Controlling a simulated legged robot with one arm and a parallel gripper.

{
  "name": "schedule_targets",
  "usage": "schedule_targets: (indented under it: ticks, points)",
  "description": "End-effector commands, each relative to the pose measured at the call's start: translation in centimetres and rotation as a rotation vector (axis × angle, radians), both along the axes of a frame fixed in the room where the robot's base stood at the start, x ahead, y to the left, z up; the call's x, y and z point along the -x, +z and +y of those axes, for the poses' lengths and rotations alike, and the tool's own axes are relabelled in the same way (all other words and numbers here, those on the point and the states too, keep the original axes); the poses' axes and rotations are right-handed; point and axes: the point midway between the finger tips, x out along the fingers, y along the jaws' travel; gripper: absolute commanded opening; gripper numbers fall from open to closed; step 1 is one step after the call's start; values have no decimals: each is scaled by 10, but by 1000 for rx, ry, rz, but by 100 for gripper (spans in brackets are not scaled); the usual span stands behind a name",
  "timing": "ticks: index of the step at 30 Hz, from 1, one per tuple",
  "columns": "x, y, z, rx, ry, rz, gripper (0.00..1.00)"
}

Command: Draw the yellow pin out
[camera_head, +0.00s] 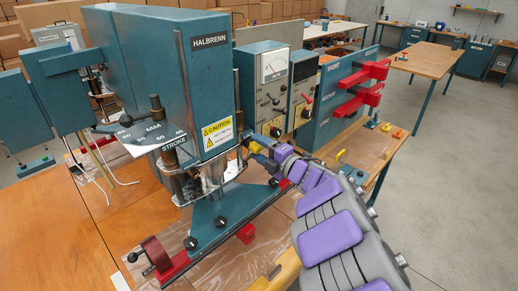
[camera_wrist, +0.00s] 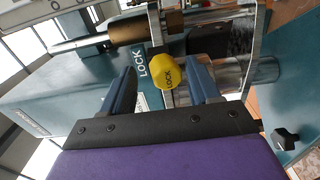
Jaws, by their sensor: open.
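My gripper (camera_wrist: 160,88) is open, with one dark finger on each side of the yellow head. I cannot tell whether either finger touches it. The pin sits at a metal part of the teal HALBRENN machine (camera_head: 205,75), beside a plate lettered LOCK. In the head view my gripper (camera_head: 255,146) is at the machine's right side, near the yellow caution label. The pin's shaft is hidden behind its head.
A brown cylinder on a metal rod (camera_wrist: 127,33) lies close above the pin in the wrist view. A black knob (camera_wrist: 285,138) is at lower right. Control boxes (camera_head: 268,85) and red brackets (camera_head: 365,85) stand behind my arm. A red-edged base (camera_head: 175,268) lies below.

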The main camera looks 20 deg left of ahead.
Motion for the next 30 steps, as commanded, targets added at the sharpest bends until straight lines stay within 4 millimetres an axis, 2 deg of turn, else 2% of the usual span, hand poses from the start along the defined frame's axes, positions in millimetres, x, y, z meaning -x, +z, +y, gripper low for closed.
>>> schedule_targets:
  ticks: [8,21,24,30]
  points:
    - [14,1,-38,4,-4,1,61]
    - [48,-1,-124,5,-7,3,61]
    - [54,-1,-138,4,-7,3,61]
    - [62,-2,-154,2,-2,2,61]
